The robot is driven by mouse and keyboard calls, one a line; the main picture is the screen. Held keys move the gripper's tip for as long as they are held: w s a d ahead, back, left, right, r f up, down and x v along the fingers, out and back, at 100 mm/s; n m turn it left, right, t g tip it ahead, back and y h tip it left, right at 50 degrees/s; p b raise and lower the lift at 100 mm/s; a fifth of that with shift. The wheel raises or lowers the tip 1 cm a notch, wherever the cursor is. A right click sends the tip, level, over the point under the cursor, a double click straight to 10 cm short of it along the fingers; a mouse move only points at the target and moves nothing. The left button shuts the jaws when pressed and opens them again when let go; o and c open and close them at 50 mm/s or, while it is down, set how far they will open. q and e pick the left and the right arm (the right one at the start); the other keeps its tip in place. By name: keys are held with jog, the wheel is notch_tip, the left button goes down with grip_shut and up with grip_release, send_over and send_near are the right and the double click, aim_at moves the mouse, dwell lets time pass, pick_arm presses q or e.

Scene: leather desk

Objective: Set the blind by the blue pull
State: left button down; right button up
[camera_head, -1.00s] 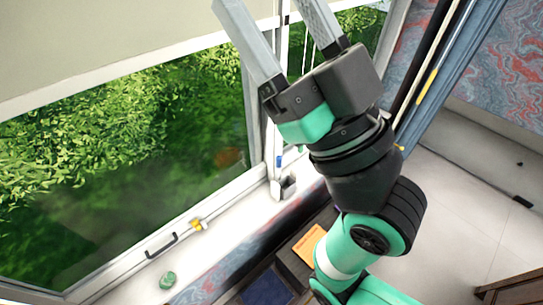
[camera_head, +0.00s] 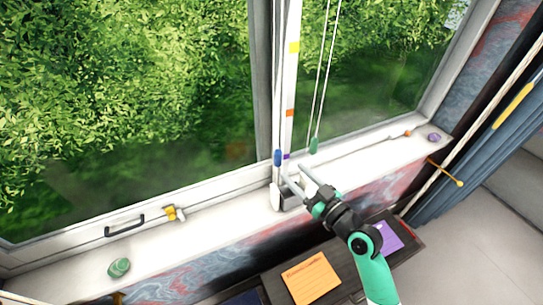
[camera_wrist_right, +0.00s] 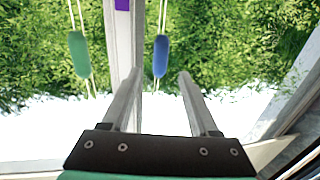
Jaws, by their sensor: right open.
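The blue pull (camera_head: 277,157) hangs on its cord beside the white window post, just above the sill. It also shows in the right wrist view (camera_wrist_right: 160,57), centred between the finger lines and just beyond the tips. My right gripper (camera_head: 293,168) is open, its fingers pointing toward the pull from the lower right. I cannot tell whether a finger touches it. The post carries yellow (camera_head: 295,47), orange (camera_head: 290,112) and purple (camera_head: 286,156) marks. The blind itself is not visible in these views. My left gripper is out of view.
A green pull (camera_head: 314,145) hangs right of the post; it shows left of the blue one in the wrist view (camera_wrist_right: 79,54). The sill holds a green stone (camera_head: 119,268) and a purple object (camera_head: 433,137). A dark desk (camera_head: 346,270) with an orange sheet (camera_head: 311,279) lies below.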

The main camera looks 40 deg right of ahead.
aim_at(278, 158)
jog(key=w, duration=1.1)
jog(key=shift+w+d+b, duration=0.25)
jog(key=shift+d+b, duration=0.1)
jog(key=shift+d, duration=0.1)
jog(key=shift+r, duration=0.1)
jog(key=shift+c, duration=0.3)
grip_shut()
dwell(0.3)
